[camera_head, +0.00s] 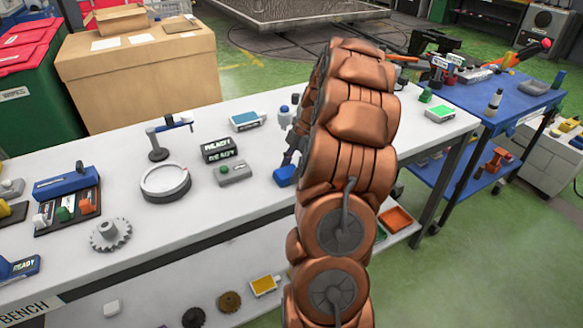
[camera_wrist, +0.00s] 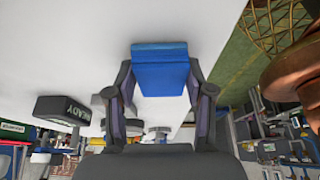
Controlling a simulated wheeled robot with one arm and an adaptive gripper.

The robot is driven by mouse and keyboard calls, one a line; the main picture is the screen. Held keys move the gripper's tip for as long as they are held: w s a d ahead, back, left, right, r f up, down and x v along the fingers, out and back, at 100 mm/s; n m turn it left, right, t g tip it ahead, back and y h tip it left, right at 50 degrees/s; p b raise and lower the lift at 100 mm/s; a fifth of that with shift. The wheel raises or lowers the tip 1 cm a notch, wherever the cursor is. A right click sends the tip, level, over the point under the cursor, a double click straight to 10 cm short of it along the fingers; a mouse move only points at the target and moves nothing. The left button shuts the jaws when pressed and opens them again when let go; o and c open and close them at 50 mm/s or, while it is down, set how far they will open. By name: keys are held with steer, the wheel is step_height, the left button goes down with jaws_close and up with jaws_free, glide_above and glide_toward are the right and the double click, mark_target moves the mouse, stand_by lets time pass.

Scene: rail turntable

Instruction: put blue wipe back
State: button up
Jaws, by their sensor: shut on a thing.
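My gripper (camera_wrist: 159,88) is shut on the blue wipe (camera_wrist: 160,68), a small blue block between the two dark fingers in the wrist view. In the head view the blue wipe (camera_head: 284,175) shows low beside my copper arm, over or on the white bench; I cannot tell if it touches the top. My gripper (camera_head: 289,160) is mostly hidden behind the arm there. A small white tray with a blue face (camera_head: 247,121) is on the bench, left of and behind the gripper.
The white bench (camera_head: 105,165) holds a ring (camera_head: 165,183), a black READY block (camera_head: 219,150), a grey box (camera_head: 234,173) and a gear (camera_head: 110,234). A green-faced tray (camera_head: 439,113) is at right. A green WIPES bin (camera_head: 40,100) stands behind left.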

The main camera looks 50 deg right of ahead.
steer(key=shift+f+b, duration=0.25)
steer(key=shift+b, duration=0.05)
steer(key=o, duration=1.2)
steer(key=shift+r, duration=0.1)
steer(key=shift+r+p, duration=0.2)
steer(key=shift+p, duration=0.15)
steer(key=shift+b+v, duration=1.5)
steer(key=shift+v, duration=4.4)
steer(key=shift+s, duration=0.1)
